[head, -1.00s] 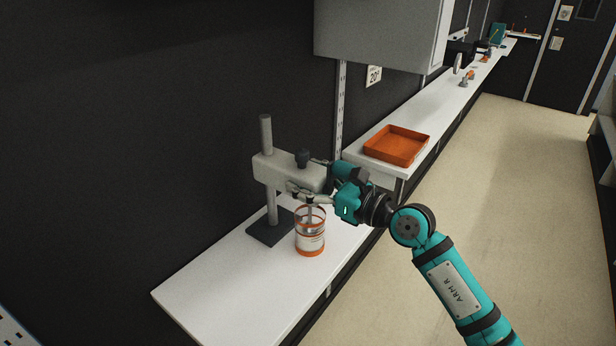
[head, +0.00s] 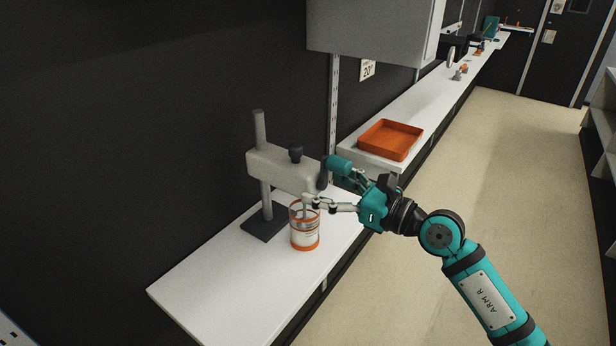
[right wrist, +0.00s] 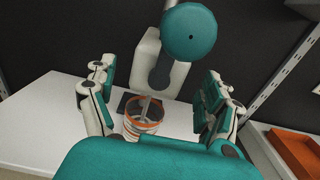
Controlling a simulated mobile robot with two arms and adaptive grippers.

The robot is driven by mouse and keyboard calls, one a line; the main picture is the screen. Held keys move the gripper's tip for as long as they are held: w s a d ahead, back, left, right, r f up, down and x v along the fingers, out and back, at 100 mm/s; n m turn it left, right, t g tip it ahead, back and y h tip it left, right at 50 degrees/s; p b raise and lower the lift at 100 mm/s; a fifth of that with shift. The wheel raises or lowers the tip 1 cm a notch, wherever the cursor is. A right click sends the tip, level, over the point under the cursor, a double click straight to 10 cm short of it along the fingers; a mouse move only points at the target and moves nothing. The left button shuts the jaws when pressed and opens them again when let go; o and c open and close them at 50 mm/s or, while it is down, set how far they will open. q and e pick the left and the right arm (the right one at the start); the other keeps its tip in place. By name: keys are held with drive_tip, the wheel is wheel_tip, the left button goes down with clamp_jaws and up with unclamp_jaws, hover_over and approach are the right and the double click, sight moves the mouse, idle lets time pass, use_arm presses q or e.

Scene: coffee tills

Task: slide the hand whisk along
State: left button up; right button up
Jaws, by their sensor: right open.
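The hand whisk (head: 275,168) is a pale grey block on a grey upright post with a dark base plate. A dark knob tops it, and a dark crank arm with a teal handle (head: 339,164) is on its right end. In the right wrist view the round end of the teal handle (right wrist: 189,31) faces me. A thin rod reaches down into a clear jar (head: 305,236) with orange rings. My right gripper (head: 332,190) is open, just right of the block and below the teal handle; the wrist view shows nothing between its fingertips.
The white counter (head: 220,290) is bare to the front left of the stand. An orange tray (head: 390,139) sits on the higher counter behind. A grey cabinet (head: 370,30) hangs above, and a slotted upright (head: 333,105) stands at the wall.

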drive_tip(key=v, duration=0.6)
drive_tip(key=shift+f, duration=0.1)
